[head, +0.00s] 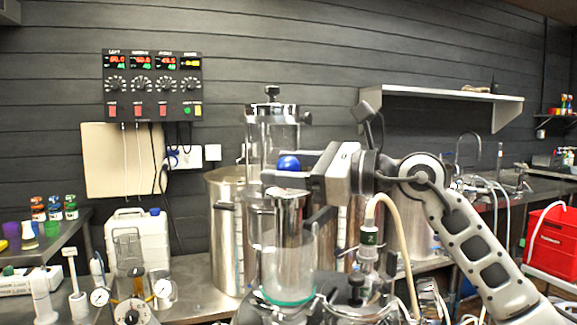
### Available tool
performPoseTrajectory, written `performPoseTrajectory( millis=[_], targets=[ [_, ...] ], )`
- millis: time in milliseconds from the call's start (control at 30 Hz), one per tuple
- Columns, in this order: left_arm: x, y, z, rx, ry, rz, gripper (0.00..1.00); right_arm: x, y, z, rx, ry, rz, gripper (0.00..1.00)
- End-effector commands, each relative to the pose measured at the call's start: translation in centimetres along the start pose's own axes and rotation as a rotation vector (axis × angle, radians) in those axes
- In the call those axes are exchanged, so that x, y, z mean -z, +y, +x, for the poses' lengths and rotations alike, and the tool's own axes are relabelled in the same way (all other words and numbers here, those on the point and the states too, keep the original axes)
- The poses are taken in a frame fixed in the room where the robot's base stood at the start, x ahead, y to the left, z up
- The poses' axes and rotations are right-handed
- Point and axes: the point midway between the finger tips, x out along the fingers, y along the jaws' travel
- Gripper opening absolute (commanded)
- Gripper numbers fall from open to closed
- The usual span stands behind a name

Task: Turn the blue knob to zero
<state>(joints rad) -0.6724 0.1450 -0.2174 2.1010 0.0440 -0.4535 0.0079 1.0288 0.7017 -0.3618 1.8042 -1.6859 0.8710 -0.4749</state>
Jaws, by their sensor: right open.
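The blue knob (288,163) is a small rounded blue piece near the middle of the head view, in front of the tall glass cylinder. My right gripper (286,169) reaches in from the right and its jaws are open. The blue knob shows at the fingers, with one finger passing just below it in the picture and hiding its lower part. I cannot tell whether the fingers touch it. No scale or zero mark on the knob can be made out. My left gripper is not in view.
Steel pots (226,235) and glass vessels (288,268) crowd the bench around my right arm. A control panel (152,85) with dials hangs on the wall. A white canister (137,238) and gauges (100,296) stand left. A shelf (440,93) juts out upper right.

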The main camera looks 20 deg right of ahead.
Motion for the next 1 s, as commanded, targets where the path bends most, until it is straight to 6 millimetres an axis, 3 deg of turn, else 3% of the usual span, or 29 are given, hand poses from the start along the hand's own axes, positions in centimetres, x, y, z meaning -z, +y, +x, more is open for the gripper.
performPoseTrajectory(
  millis=[33,200,467,800,1000],
  targets=[
    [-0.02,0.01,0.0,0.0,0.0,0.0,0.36,0.0,-0.01,-0.02,0.0,0.0,0.0,0.52],
    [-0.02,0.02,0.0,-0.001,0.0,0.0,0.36,-0.01,-0.01,-0.04,0.0,0.0,0.0,0.09],
    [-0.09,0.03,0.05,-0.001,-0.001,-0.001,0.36,0.12,-0.11,-0.01,-0.046,-0.009,0.004,0.09],
    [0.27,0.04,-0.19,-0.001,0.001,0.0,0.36,-0.07,-0.21,0.03,-0.323,-0.104,0.007,0.09],
    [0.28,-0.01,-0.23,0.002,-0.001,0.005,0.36,0.01,-0.09,-0.06,-0.388,-0.13,0.002,0.1]
  ],
)
